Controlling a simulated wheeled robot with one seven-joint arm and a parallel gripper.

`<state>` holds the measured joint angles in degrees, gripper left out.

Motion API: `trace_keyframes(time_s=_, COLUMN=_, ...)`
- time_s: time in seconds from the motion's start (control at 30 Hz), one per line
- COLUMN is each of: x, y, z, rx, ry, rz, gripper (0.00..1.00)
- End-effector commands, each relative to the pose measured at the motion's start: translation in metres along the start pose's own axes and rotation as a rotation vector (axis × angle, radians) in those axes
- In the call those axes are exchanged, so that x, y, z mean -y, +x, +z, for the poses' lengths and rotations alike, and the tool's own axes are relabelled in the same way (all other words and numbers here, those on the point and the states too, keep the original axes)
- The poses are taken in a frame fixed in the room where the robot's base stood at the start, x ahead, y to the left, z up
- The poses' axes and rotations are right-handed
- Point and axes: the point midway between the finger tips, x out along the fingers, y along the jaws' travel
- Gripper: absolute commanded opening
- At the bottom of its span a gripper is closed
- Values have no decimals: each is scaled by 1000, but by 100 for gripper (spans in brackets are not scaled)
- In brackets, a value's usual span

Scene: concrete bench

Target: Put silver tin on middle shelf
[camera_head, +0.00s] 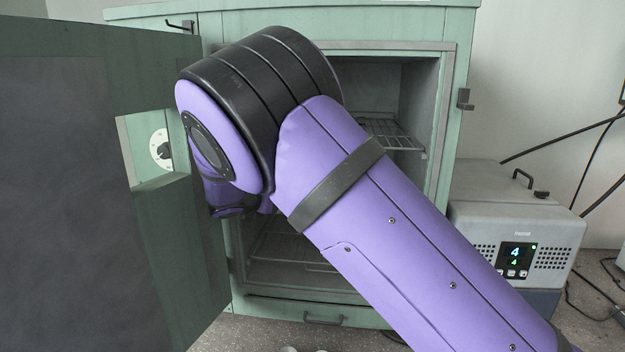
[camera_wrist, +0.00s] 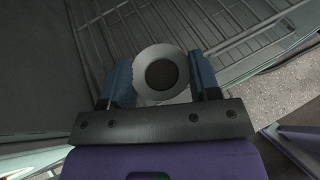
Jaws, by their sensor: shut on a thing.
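My gripper (camera_wrist: 162,84) is shut on a round, pale grey tin (camera_wrist: 162,58), the silver tin, with its dark round top facing the wrist camera. A blue finger presses on each side of it. Beyond the tin in the wrist view is a wire shelf (camera_wrist: 231,24); I cannot tell the gap between them. In the head view my purple arm hides the gripper and tin. A wire shelf (camera_head: 398,134) shows inside the green cabinet (camera_head: 455,90), and another (camera_head: 290,250) lies lower. I cannot tell which one is under the tin.
The cabinet's thick door (camera_head: 75,190) stands open at the left, close to my arm. A grey box with a lit display (camera_head: 516,256) stands right of the cabinet, with cables behind it. A drawer handle (camera_head: 323,319) is below the opening.

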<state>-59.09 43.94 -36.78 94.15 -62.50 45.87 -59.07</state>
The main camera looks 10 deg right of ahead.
Motion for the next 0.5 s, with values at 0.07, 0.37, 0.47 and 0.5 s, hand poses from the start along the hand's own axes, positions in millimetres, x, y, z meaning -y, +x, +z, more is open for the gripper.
trace_keyframes(time_s=0.07, x=1, y=19, z=8, rx=2, ry=1, rz=-3, gripper=30)
trace_keyframes(time_s=0.37, x=1, y=83, z=34, rx=2, ry=1, rz=-3, gripper=30)
trace_keyframes(time_s=0.47, x=1, y=104, z=43, rx=2, ry=2, rz=-4, gripper=30)
trace_keyframes(time_s=0.5, x=1, y=112, z=46, rx=2, ry=1, rz=-3, gripper=30)
